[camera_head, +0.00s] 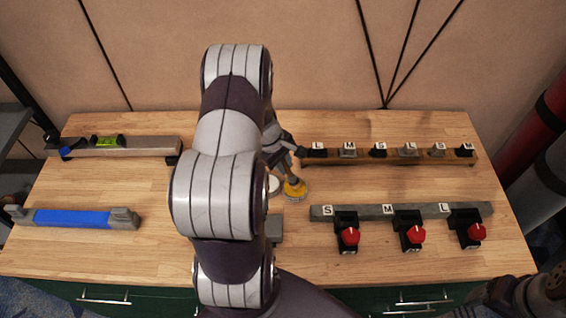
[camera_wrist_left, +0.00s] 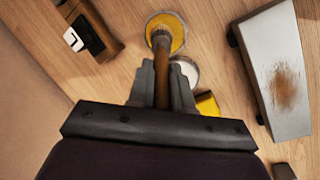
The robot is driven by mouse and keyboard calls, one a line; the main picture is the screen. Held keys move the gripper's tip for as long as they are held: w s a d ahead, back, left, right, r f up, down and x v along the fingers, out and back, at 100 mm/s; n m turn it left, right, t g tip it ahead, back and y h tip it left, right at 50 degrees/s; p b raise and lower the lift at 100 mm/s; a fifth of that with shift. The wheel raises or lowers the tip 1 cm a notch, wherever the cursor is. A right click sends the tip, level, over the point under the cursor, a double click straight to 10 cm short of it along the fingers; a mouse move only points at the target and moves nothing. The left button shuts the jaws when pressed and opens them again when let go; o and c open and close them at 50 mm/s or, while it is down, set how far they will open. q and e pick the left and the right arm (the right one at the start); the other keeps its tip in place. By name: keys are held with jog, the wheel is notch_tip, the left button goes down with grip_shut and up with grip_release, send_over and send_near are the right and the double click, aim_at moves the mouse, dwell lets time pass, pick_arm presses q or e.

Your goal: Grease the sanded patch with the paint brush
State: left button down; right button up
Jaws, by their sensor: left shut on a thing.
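My left gripper (camera_wrist_left: 162,85) is shut on the paint brush (camera_wrist_left: 163,72), its brown handle between the fingers. The bristle end overlaps the round tin of yellow grease (camera_wrist_left: 172,20); I cannot tell how deep it sits. In the head view the tin (camera_head: 295,195) is right of my left arm, with the gripper (camera_head: 281,155) just above it. A pale metal plate with a brown, rough patch (camera_wrist_left: 285,88) lies to the right in the left wrist view. My arm hides this plate in the head view.
A white-topped tin (camera_wrist_left: 185,72) and a yellow block (camera_wrist_left: 207,104) are beside the brush. A wooden rack with labelled pieces (camera_head: 390,158) is back right. A grey rail with red knobs (camera_head: 365,211) is front right. A level (camera_head: 135,146) and blue-handled tool (camera_head: 72,218) lie left.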

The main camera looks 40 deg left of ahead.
pick_arm(q)
notch_tip(320, 180, up, 6)
jog(key=p, duration=0.4)
jog(key=shift+r+p, duration=0.2)
jog(key=shift+p, duration=0.2)
jog(key=shift+f, duration=0.1)
